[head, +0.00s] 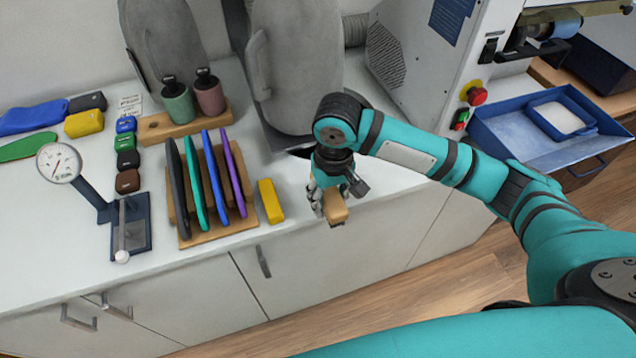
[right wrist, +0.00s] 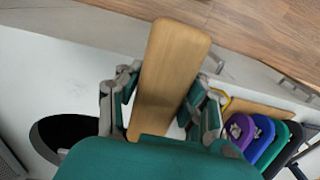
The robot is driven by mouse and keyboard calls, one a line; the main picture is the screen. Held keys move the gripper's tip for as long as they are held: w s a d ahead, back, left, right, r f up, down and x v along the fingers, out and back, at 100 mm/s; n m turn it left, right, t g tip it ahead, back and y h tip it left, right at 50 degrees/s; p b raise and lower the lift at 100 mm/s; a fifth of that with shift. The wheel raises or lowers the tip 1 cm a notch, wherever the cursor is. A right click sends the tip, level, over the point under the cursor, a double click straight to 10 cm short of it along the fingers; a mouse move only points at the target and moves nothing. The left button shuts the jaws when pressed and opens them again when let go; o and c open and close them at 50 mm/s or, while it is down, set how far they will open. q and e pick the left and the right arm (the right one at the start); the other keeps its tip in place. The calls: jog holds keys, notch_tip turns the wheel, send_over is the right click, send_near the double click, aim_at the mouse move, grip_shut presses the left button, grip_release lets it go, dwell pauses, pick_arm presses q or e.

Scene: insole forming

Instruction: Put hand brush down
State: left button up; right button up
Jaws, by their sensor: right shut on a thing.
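The hand brush has a plain wooden back (right wrist: 172,70) that fills the middle of the right wrist view. In the head view only a small tan part of the brush (head: 336,211) shows below my right gripper (head: 328,198). My right gripper is shut on the brush, with fingers on both of its long sides in the right wrist view (right wrist: 163,108). The brush is at the counter's front edge, right of the yellow block (head: 271,201). I cannot tell whether it touches the counter (head: 385,200). Its bristles are hidden. My left gripper is not in view.
A wooden rack (head: 225,229) holds several coloured insoles left of the yellow block. A dark opening (right wrist: 68,138) lies in the counter beside the grey padded forms (head: 300,60). A dial gauge (head: 59,163) stands far left. The counter right of my gripper is mostly clear.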

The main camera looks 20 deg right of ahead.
jog(key=w, duration=0.6)
jog(key=shift+a+f, duration=0.2)
jog(key=shift+a, duration=0.15)
jog(key=shift+w+p, duration=0.3)
jog(key=shift+w+f, duration=0.15)
jog(key=shift+f, duration=0.05)
notch_tip(320, 180, down, 2)
jog(key=shift+d+f+p, duration=0.1)
jog(key=shift+p, duration=0.25)
jog(key=shift+f, duration=0.6)
jog(key=o, duration=1.2)
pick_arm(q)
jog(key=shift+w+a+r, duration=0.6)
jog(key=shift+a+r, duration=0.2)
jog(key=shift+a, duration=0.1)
